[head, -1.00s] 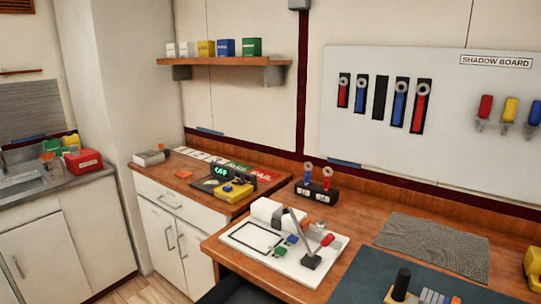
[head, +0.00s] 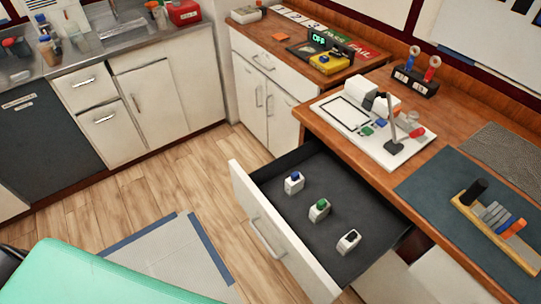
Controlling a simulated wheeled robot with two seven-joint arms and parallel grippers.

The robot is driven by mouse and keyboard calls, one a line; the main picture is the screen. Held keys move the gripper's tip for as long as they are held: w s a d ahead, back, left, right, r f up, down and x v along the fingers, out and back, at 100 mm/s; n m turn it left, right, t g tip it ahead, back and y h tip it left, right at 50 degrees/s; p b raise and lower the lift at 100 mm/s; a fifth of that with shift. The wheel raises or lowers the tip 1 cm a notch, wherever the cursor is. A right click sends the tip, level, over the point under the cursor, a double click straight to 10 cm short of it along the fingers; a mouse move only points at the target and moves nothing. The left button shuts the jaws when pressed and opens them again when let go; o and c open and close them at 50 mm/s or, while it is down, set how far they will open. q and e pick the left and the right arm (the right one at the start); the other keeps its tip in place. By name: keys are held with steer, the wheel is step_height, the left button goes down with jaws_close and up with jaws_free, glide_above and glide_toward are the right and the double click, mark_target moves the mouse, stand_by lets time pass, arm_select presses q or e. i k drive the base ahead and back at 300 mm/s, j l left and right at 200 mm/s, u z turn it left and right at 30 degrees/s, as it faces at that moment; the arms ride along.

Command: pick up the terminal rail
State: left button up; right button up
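The likely terminal rail (head: 497,217) lies on the dark mat at the right of the head view. It is a yellowish bar with a row of grey, blue and orange blocks on it. A black upright knob or handle (head: 471,192) stands at its left end. The right end of the bar runs close to the picture's edge. Neither of my grippers is in view, so nothing shows touching the rail.
An open drawer (head: 330,203) below the bench holds three small white modules with blue, green and black tops. A white board (head: 372,150) with a lamp-like arm stands left of the mat (head: 425,185). A teal surface (head: 95,278) fills the lower left.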

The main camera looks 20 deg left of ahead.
mark_target(491, 222)
steer(key=j+u, duration=0.2)
steer(key=j, duration=0.2)
steer(key=z, duration=1.7)
steer(key=l, duration=0.1)
